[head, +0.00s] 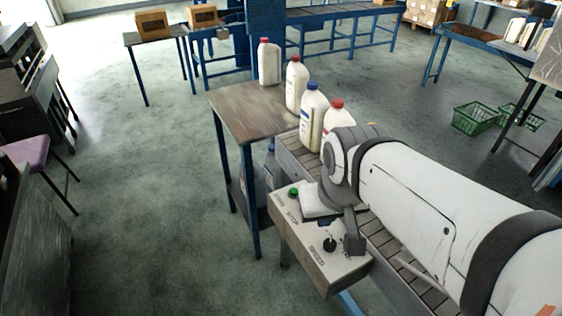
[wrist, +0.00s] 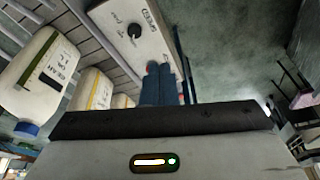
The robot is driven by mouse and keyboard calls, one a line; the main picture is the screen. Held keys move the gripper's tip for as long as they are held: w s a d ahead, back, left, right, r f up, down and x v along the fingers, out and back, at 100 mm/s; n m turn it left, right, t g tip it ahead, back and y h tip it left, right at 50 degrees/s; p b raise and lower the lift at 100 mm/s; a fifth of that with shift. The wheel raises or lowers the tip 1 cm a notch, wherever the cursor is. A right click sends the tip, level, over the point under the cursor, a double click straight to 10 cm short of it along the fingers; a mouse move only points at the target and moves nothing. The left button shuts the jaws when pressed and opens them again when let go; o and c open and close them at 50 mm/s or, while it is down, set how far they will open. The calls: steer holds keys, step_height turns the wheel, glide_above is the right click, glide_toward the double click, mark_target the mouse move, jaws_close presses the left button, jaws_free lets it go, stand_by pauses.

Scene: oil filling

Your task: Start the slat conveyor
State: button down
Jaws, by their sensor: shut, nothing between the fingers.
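The control box (head: 318,262) has a pale sloping panel beside the slat conveyor (head: 385,240). A green button (head: 293,192) sits at its far end, and a black speed knob (head: 330,244) at its near end. The STOP lettering shows between them. In the head view my wrist hangs over the panel and hides my fingertips. In the wrist view my gripper (wrist: 158,70) is shut and empty, its dark fingers over the panel (wrist: 118,18). A bit of red shows at the fingertips; I cannot tell whether they touch it. The speed knob (wrist: 134,30) also shows there.
Several white bottles with red or blue caps, such as this one (head: 312,112), stand in a row along the conveyor and the wooden table (head: 240,115). A purple stool (head: 25,150) stands at the left. Green crates (head: 473,117) lie on the right floor. Floor left of the box is clear.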

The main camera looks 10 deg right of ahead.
steer(key=w+a+f+m+y+p, duration=0.15)
steer(key=w+a+m+y, duration=0.35)
steer(key=w, duration=0.5)
steer(key=m+t, duration=0.5)
steer(key=m, duration=1.1)
glide_above(294, 192)
step_height(294, 192, down, 9)
steer(key=shift+s+d+f+p, duration=0.2)
steer(key=shift+s+d+p, duration=0.15)
steer(key=shift+d, duration=0.05)
steer(key=shift+f, duration=0.15)
step_height(294, 192, down, 8)
steer(key=b, duration=0.6)
steer(key=shift+f+b, duration=0.3)
steer(key=shift+b, duration=0.3)
